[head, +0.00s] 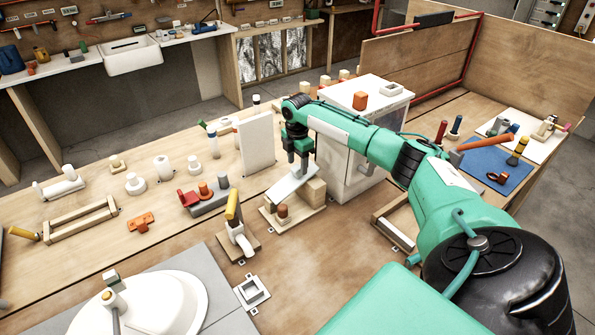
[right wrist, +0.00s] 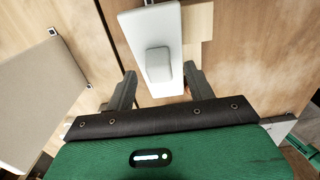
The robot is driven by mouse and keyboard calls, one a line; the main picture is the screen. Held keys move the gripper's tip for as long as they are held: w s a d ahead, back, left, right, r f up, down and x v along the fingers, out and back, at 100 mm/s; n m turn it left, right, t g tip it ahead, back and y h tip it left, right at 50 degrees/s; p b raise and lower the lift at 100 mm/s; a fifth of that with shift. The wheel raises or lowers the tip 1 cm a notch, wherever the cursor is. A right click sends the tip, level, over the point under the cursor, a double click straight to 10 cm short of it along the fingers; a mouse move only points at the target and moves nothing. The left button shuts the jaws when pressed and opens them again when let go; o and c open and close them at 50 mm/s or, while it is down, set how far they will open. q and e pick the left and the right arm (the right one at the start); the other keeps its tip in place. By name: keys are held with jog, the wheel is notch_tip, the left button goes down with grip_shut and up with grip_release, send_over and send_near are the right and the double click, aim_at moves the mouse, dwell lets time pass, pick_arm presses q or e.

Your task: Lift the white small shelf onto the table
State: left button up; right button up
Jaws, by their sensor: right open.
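A white panel, which looks like the small shelf (head: 290,184), slants against a light wooden block (head: 315,191) on a wooden base. In the right wrist view the panel (right wrist: 150,30) has a raised rounded square knob (right wrist: 158,65) on its face. My right gripper (head: 303,168) points down just over the upper end of the panel. In the right wrist view its open fingers (right wrist: 160,82) stand either side of the panel's near end, with the knob just beyond the tips. I cannot tell whether they touch it. My left gripper is not in view.
A white cabinet (head: 350,160) stands right of the gripper, close to my forearm. An upright white board (head: 256,145) stands to the left. A yellow-handled tool (head: 233,205) is on a stand nearby. Bare tabletop (head: 330,250) lies in front.

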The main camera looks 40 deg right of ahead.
notch_tip(320, 180, down, 2)
jog(key=shift+w, duration=0.1)
jog(key=c, duration=1.1)
grip_shut()
jog(key=shift+r, duration=0.15)
